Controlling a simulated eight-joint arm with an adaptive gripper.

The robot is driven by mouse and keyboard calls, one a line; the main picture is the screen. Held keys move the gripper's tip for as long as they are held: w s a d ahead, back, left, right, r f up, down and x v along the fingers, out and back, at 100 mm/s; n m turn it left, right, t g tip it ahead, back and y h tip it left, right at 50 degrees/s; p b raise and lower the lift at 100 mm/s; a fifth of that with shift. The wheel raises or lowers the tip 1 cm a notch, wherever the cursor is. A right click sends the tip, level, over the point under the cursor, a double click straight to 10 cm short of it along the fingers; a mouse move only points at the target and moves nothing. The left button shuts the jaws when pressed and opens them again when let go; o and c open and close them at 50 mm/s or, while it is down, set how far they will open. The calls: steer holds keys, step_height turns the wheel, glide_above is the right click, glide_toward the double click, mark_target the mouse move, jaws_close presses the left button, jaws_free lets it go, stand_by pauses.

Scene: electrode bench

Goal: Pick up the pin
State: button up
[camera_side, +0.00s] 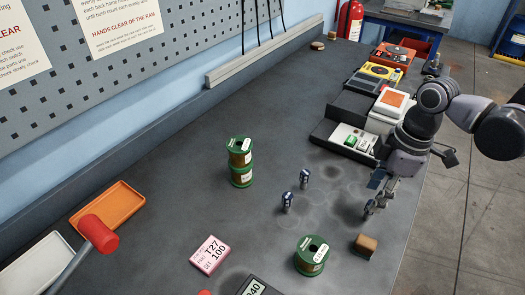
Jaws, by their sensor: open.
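Two small upright dark-blue and silver pieces stand on the dark bench: a rear pin-like piece (304,177) and a front pin-like piece (287,202). I cannot tell which one is the pin. My gripper (372,207) is low over the bench at the right, near its right edge, open. It is to the right of both pieces and apart from them. I see nothing clearly between its fingers, though they are small and dark here.
A green spool stack (240,162) stands left of the pieces, another green spool (311,255) in front. A brown block (366,244) lies near my gripper. A pink card (210,254), an orange tray (107,209) and a red-headed mallet (98,233) are at left.

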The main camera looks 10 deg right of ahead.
mark_target(366, 217)
steer(key=shift+s+f, duration=0.2)
steer(key=shift+f, duration=2.45)
jaws_close()
